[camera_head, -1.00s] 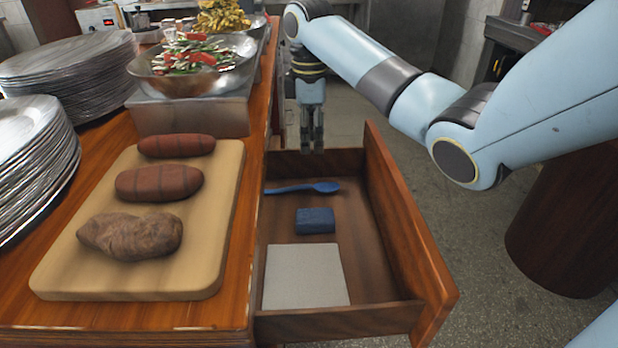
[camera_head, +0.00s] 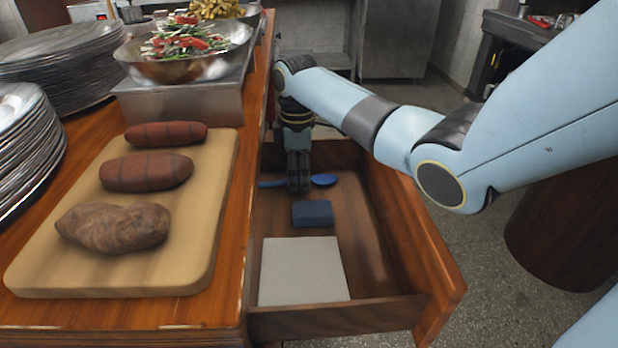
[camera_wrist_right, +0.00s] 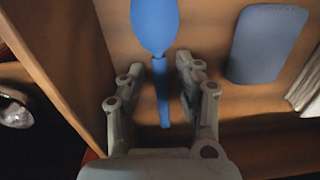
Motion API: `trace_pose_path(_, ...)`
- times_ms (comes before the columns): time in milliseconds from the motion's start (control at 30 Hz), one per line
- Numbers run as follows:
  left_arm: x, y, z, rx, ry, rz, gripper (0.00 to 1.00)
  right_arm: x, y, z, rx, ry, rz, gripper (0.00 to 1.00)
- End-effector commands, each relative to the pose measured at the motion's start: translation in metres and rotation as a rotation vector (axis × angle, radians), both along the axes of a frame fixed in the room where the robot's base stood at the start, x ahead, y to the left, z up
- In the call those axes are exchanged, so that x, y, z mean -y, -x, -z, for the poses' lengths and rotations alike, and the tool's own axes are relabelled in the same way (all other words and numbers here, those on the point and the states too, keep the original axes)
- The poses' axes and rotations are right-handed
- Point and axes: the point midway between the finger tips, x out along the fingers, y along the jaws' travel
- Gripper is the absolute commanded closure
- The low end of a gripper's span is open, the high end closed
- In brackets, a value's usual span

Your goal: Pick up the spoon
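The blue spoon (camera_head: 324,180) lies on the floor of the open drawer (camera_head: 385,255), towards its far end. My right gripper (camera_head: 299,186) points down into the drawer in front of the middle of the spoon and hides part of its handle. In the right wrist view the spoon (camera_wrist_right: 154,25) has its bowl at the top, and its handle runs down between the fingers of my right gripper (camera_wrist_right: 161,76). The fingers stand apart with a gap on either side of the handle. My left gripper is not in view.
A dark blue block (camera_head: 312,213) and a pale flat square (camera_head: 302,270) lie nearer in the drawer. The drawer walls enclose the gripper. The counter on the left holds a cutting board (camera_head: 195,235) with food, stacked plates (camera_head: 60,70) and a metal bowl (camera_head: 185,65).

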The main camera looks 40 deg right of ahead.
Motion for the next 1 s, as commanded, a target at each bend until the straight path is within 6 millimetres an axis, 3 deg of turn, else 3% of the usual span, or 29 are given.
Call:
trace_pose_path(167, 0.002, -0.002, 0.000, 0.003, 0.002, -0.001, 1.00, 0.000, 0.000, 0.000, 0.001, 0.000, 0.000, 0.67)
trace_pose_path(433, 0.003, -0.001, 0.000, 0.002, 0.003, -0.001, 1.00, 0.000, 0.000, -0.001, 0.001, 0.000, 0.000, 0.99)
trace_pose_path(867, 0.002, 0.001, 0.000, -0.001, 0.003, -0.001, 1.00, 0.000, 0.000, -0.001, 0.001, 0.000, 0.000, 1.00)
trace_pose_path(1000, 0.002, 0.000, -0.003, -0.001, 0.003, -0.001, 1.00, 0.001, -0.001, -0.012, 0.004, 0.001, 0.000, 1.00)
